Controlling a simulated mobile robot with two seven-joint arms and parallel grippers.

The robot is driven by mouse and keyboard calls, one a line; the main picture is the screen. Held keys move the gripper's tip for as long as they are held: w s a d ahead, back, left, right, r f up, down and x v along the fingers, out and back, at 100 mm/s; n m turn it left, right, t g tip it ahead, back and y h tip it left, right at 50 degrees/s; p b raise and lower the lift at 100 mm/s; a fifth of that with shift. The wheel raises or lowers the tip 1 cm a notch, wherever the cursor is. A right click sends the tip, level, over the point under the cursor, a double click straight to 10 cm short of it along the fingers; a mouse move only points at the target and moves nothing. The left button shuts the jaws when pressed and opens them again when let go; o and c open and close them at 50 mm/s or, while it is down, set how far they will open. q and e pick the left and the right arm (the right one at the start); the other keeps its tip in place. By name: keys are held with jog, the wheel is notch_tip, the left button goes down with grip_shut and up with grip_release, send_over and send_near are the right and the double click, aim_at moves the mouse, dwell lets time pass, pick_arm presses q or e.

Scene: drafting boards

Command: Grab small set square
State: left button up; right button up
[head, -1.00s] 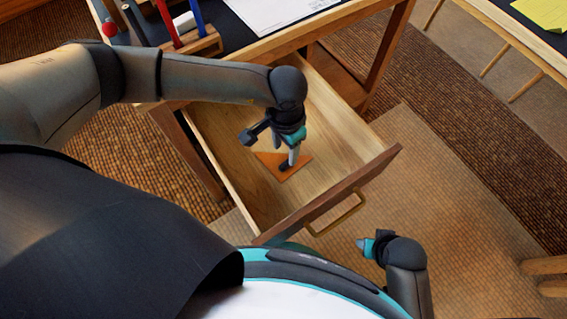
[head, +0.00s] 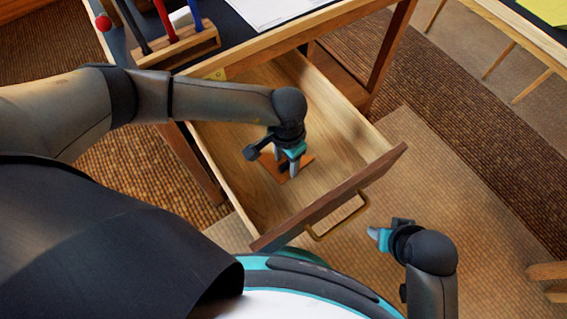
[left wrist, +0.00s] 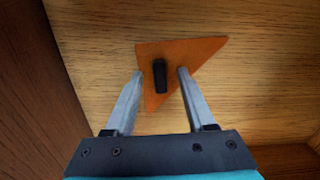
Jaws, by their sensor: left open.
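The small set square is an orange triangle with a black grip on top. It lies flat on the floor of the open wooden drawer, in the left wrist view (left wrist: 190,58) and partly hidden in the head view (head: 303,161). My left gripper (head: 288,170) points down into the drawer over the set square. In the left wrist view its open fingers (left wrist: 160,75) are on either side of the black grip (left wrist: 160,76), with gaps between them and the grip. My right gripper (head: 373,234) is outside the drawer, near its front; its finger gap is not clear.
The drawer front (head: 330,198) with its metal handle (head: 338,218) stands pulled out from the desk. The drawer walls surround my left gripper. A wooden holder (head: 178,46) with upright tools, a red ball (head: 103,22) and papers (head: 270,8) are on the desk above.

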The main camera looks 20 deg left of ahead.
pick_arm(q)
grip_shut()
dwell(0.4)
